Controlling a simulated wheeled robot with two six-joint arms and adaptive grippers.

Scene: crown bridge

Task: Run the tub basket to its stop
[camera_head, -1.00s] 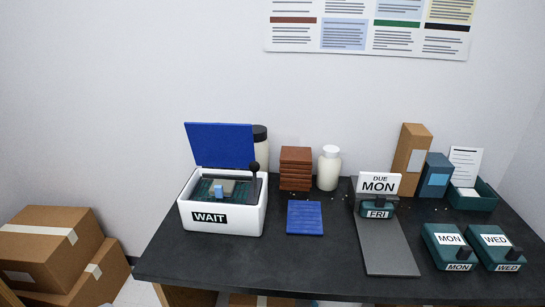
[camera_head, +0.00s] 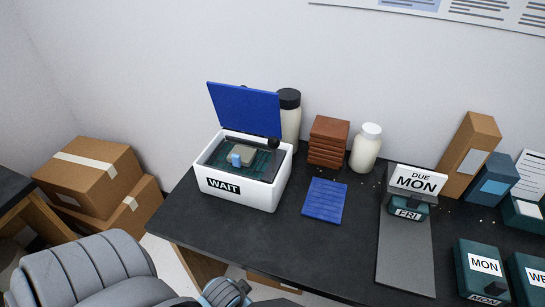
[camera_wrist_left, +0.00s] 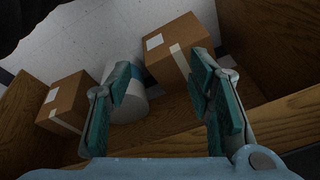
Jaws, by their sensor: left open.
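The white tub (camera_head: 230,194), labelled WAIT, stands on the left part of the dark bench with its blue lid (camera_head: 245,113) raised. Inside is the dark green basket (camera_head: 258,164) holding a grey-beige piece (camera_head: 241,155) with a light blue part. A black knob (camera_head: 273,143) shows at the tub's back right; its stem is hard to make out. My left gripper (camera_wrist_left: 161,75) is open and empty in the left wrist view, facing boxes and wood panels, away from the tub. My left arm shows low in the head view, its fingers not visible. My right gripper is not in view.
A blue ribbed mat (camera_head: 324,200), a brown stack (camera_head: 328,142) and a white bottle (camera_head: 365,148) are right of the tub. Cardboard boxes (camera_head: 88,174) stand left of the bench. The bench front before the tub is clear.

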